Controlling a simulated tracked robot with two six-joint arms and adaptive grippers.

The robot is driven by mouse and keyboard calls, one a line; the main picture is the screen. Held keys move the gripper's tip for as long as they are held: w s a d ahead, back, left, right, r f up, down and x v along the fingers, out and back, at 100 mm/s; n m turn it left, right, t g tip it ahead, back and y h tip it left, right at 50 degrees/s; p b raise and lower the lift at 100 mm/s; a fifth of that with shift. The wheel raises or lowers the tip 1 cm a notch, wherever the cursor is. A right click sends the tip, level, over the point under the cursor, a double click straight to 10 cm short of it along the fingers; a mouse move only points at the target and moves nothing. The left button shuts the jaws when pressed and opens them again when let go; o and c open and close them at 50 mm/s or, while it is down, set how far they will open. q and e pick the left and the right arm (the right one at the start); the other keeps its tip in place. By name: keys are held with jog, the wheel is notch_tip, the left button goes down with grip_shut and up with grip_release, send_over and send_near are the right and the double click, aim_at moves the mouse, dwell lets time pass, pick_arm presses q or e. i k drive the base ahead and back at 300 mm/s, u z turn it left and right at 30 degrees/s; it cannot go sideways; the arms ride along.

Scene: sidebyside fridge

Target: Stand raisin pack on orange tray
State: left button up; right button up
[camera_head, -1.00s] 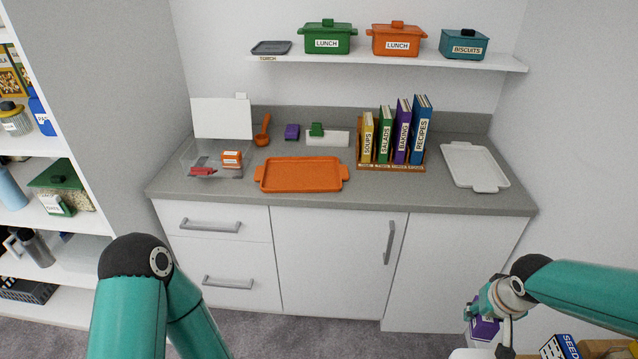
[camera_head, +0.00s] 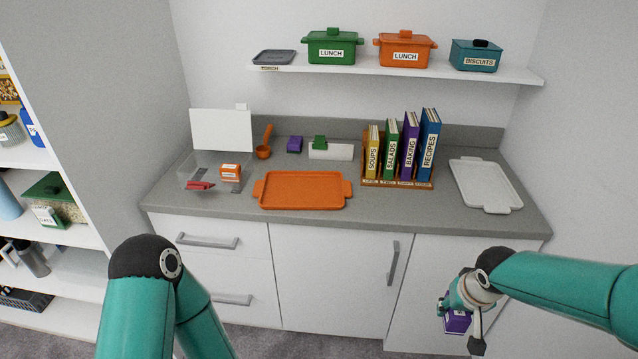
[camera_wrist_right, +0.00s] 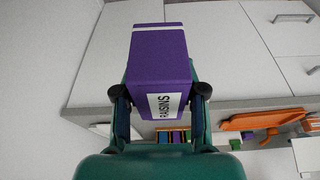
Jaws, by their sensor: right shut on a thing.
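The purple raisin pack (camera_wrist_right: 158,68) with a white "RAISINS" label is held between the two fingers of my right gripper (camera_wrist_right: 160,100) in the right wrist view. In the head view the pack (camera_head: 457,321) shows below my right gripper (camera_head: 468,300), in front of the right cabinet door and lower than the counter top. The orange tray (camera_head: 302,190) lies flat and empty on the counter, up and to the left of the pack. It also shows in the right wrist view (camera_wrist_right: 262,119). My left arm comes in at lower left, but its gripper is out of view.
A white tray (camera_head: 486,184) lies at the counter's right end. A rack of books (camera_head: 398,184) stands between the trays. A clear open box (camera_head: 214,178) sits left of the orange tray. The counter's front edge (camera_head: 350,219) lies between the pack and the orange tray.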

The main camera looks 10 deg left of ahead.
aim_at(291, 190)
jog(key=u, duration=0.5)
jog(key=i, duration=0.9)
jog(key=u, duration=0.65)
